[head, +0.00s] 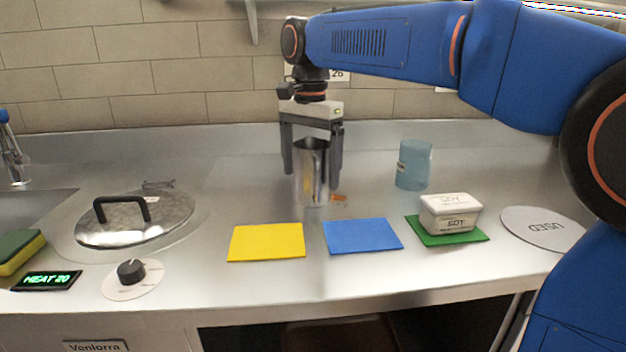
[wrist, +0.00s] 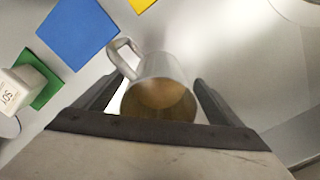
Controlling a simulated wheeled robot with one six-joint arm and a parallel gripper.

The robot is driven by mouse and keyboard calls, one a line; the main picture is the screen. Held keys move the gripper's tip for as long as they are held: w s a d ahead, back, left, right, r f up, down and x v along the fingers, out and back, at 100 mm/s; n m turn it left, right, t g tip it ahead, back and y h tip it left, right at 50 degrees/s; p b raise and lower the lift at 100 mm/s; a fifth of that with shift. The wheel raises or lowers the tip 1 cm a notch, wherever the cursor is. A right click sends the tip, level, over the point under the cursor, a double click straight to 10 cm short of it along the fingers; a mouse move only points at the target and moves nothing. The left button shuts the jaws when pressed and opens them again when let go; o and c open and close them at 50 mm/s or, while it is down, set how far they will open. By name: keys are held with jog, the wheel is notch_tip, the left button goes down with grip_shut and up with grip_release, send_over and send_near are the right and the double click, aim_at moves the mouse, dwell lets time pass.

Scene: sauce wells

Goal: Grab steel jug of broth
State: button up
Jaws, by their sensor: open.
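The steel jug (head: 313,180) stands upright on the steel counter, toward the back in the head view. In the wrist view the jug (wrist: 163,70) shows its open mouth, with brownish broth (wrist: 158,98) inside and a handle at its upper left. My gripper (head: 313,172) points down over the jug with its fingers apart, one on each side. In the wrist view my gripper (wrist: 150,92) is open, and gaps show between the fingers and the jug wall. The lower part of the jug's far side is hidden.
Right of the jug is a blue cup (head: 414,165). In front lie a yellow mat (head: 267,242), a blue mat (head: 362,236) and a green mat (head: 481,237) bearing a white SOY tub (head: 450,213). A grey USED disc (head: 541,228) is at right; a lidded pan (head: 135,222) at left.

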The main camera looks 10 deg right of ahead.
aim_at(310, 183)
jog(key=shift+f, duration=2)
jog(key=c, duration=1.6)
jog(key=shift+o, duration=0.2)
jog(key=shift+r, duration=0.1)
